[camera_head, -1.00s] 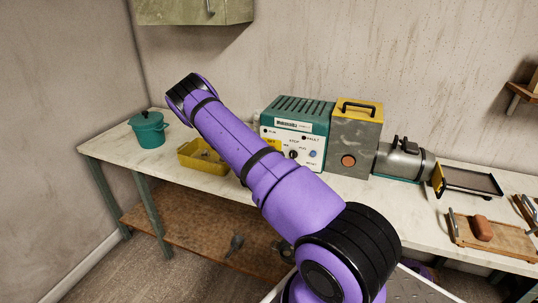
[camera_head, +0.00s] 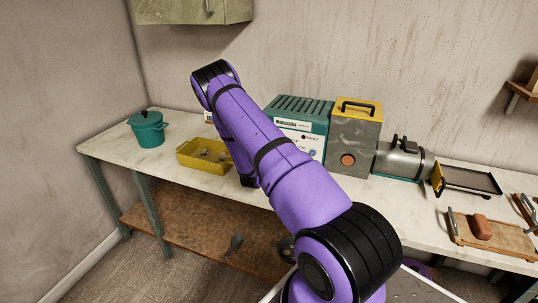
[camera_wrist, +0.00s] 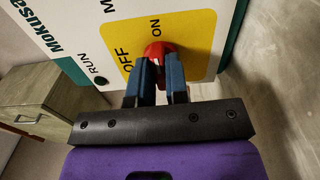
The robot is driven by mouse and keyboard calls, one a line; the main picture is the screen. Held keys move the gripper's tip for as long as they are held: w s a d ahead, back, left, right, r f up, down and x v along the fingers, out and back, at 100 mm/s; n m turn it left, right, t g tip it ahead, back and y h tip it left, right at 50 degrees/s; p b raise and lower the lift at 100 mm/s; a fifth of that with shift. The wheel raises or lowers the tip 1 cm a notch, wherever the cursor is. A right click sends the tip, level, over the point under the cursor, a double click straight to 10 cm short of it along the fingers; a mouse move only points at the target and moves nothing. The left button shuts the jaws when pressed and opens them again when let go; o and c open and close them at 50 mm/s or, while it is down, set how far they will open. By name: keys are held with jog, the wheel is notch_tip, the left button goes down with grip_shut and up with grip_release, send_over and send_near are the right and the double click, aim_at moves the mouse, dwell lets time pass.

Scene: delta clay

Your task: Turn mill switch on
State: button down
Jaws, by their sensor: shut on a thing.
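The mill's control box (camera_head: 292,106) is teal with a white front and stands on the bench, partly hidden behind my arm. In the wrist view its white panel (camera_wrist: 75,25) carries a yellow plate (camera_wrist: 195,55) marked OFF and ON. A red switch knob (camera_wrist: 160,49) sits on this plate, close to both words. My gripper (camera_wrist: 159,72) is shut on the red knob, with one dark blue finger on each side of it. The fingers hide part of the knob, so its exact setting cannot be told. In the head view my arm hides the switch and fingertips.
A grey housing with a yellow top (camera_head: 354,128) and a grey cylinder (camera_head: 402,160) stand right of the control box. A yellow tray (camera_head: 194,163) and a teal pot (camera_head: 148,130) are to the left. A board (camera_head: 492,240) lies far right.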

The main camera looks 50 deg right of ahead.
jog(key=shift+f+m, duration=0.1)
jog(key=shift+m, duration=0.2)
dwell(0.4)
jog(key=c, duration=1.1)
grip_release()
jog(key=v, duration=1.1)
